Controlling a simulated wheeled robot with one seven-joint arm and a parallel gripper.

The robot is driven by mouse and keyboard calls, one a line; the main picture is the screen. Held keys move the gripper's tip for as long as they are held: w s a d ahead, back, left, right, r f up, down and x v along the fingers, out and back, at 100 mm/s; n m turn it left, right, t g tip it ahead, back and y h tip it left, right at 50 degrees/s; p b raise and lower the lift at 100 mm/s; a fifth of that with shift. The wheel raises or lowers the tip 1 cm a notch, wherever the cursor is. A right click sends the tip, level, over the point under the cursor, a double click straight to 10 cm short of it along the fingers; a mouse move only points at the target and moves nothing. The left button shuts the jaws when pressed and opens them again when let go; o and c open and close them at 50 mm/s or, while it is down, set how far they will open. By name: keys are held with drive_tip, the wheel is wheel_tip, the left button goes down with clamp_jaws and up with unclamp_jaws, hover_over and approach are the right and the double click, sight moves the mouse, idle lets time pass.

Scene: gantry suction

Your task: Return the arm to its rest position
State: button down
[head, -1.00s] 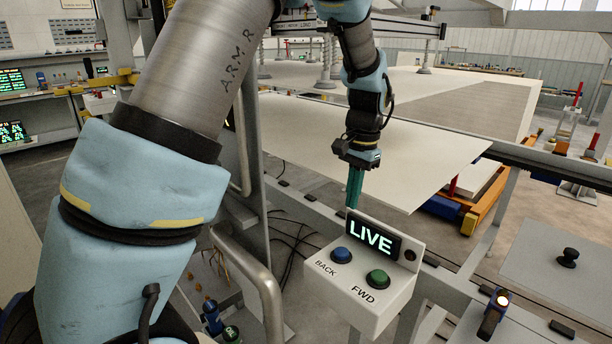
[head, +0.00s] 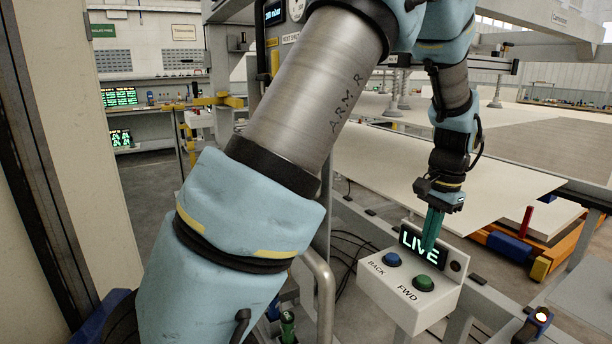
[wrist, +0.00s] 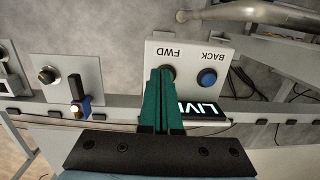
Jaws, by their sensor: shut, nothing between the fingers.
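My gripper (head: 431,232) has teal fingers that are shut with nothing between them. In the head view it points down in front of the LIVE display of a white control box (head: 385,297), hiding part of the display. The box carries a blue BACK button (head: 392,260) and a green FWD button (head: 423,283). In the wrist view the fingers (wrist: 160,75) reach over the box (wrist: 220,58), close to the FWD button and partly covering it. The blue button (wrist: 207,77) is clear of them. I cannot tell whether the fingertips touch anything.
A bent metal rail (head: 322,285) stands left of the box. A panel with a black knob (wrist: 65,82) and a lit lever switch (wrist: 79,100) lies beside the box. Orange and blue equipment (head: 510,247) is at right.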

drive_tip(key=w+a+n, duration=0.2)
drive_tip(key=a+n, duration=0.3)
drive_tip(key=a, duration=1.1)
drive_tip(key=s+a+n, duration=0.3)
drive_tip(key=a, duration=0.5)
drive_tip(key=s+a+n+t+h, duration=0.1)
drive_tip(key=s+a+n, duration=0.2)
drive_tip(key=a, duration=0.5)
drive_tip(key=shift+s+a+r+t, duration=0.15)
drive_tip(key=shift+s+a+t, duration=0.15)
drive_tip(key=shift+s, duration=0.05)
drive_tip(key=shift+d, duration=0.1)
